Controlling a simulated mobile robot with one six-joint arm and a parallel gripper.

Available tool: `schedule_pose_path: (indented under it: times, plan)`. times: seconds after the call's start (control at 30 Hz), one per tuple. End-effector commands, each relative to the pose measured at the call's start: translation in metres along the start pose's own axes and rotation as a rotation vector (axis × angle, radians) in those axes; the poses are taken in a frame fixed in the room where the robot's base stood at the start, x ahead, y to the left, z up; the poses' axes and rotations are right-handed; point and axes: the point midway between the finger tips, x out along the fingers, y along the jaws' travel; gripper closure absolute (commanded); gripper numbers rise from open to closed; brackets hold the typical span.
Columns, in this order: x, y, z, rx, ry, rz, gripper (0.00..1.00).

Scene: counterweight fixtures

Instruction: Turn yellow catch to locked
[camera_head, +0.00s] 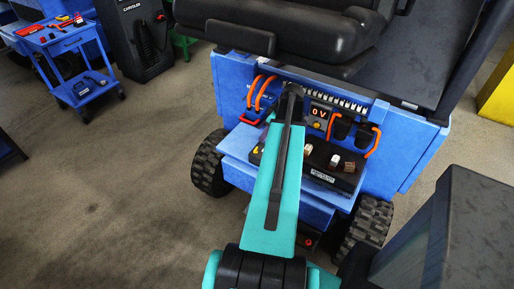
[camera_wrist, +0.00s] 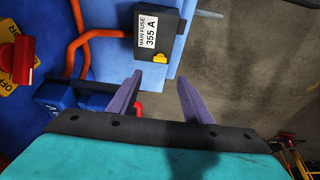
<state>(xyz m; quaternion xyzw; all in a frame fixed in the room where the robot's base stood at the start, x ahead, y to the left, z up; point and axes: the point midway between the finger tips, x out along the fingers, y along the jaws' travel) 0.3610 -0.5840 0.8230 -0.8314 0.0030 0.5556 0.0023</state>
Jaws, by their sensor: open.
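A small yellow catch (camera_wrist: 132,58) sits at the lower corner of a dark fuse box (camera_wrist: 158,32) with a white label reading "MAIN FUSE 355 A". It is in the upper middle of the wrist view. I cannot tell from its shape whether it is locked. My gripper (camera_wrist: 160,80) is open with its two purple fingers apart and nothing between them. The fingertips show below the catch in the picture and apart from it. In the head view my teal arm reaches over the blue vehicle, and the gripper is hidden there.
A red switch handle (camera_wrist: 22,62) on a yellow "OFF" plate is at the left of the wrist view. Orange cables (camera_wrist: 78,30) run beside the fuse box. The blue vehicle (camera_head: 400,150) has a black seat above its panel. A blue cart (camera_head: 75,50) stands at the upper left.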

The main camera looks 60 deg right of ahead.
Motion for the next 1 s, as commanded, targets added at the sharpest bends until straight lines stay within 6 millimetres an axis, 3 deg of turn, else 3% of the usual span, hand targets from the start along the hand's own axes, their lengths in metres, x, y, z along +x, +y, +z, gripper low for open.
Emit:
schedule_pose_path:
  times: [1.0]
  plan:
    - [0.101,0.001,-0.001,0.001,0.0,-0.001,0.55]
